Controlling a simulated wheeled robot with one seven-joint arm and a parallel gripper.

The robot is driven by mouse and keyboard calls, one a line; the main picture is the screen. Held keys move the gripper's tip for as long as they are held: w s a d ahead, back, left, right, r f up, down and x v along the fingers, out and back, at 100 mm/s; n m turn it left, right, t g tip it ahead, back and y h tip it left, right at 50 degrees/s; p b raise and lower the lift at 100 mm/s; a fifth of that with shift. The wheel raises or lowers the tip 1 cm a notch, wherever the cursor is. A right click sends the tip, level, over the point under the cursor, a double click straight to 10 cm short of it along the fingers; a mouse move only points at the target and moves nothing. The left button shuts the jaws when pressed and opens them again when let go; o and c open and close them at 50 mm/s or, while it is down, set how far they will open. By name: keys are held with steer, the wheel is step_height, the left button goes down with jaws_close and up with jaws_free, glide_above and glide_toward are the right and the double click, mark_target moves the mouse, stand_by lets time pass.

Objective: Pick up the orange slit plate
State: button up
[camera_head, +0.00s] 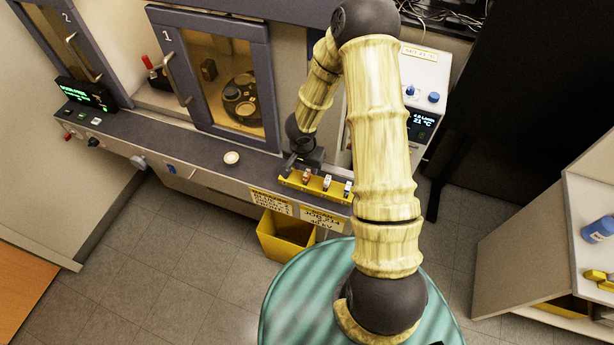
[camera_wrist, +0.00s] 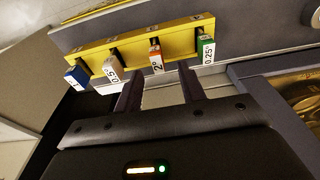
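The orange slit plate (camera_wrist: 156,61), marked "2°", sits upright in a slot of the yellow rack (camera_wrist: 92,52). In the head view the orange plate (camera_head: 307,175) shows just beside my gripper (camera_head: 303,160), whose fingers are mostly hidden there. In the wrist view my gripper (camera_wrist: 160,78) is open and empty. Its two fingers point at the rack, one on each side of the orange plate in the picture. I see no contact, and I cannot tell whether the tips reach as deep as the plate.
A white plate (camera_wrist: 112,70) and a blue plate (camera_wrist: 77,76) stand on one side of the orange one, a green plate (camera_wrist: 206,48) on the other. The rack (camera_head: 285,180) is at the bench's front edge. A yellow bin (camera_head: 284,238) stands below.

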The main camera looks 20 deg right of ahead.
mark_target(307, 173)
step_height(307, 173, down, 4)
steer(key=shift+d+b, duration=0.15)
steer(key=shift+b, duration=0.4)
steer(key=shift+w+f, duration=0.1)
steer(key=shift+f, duration=0.3)
steer(key=shift+d, duration=0.1)
steer(key=shift+c, duration=0.2)
jaws_close()
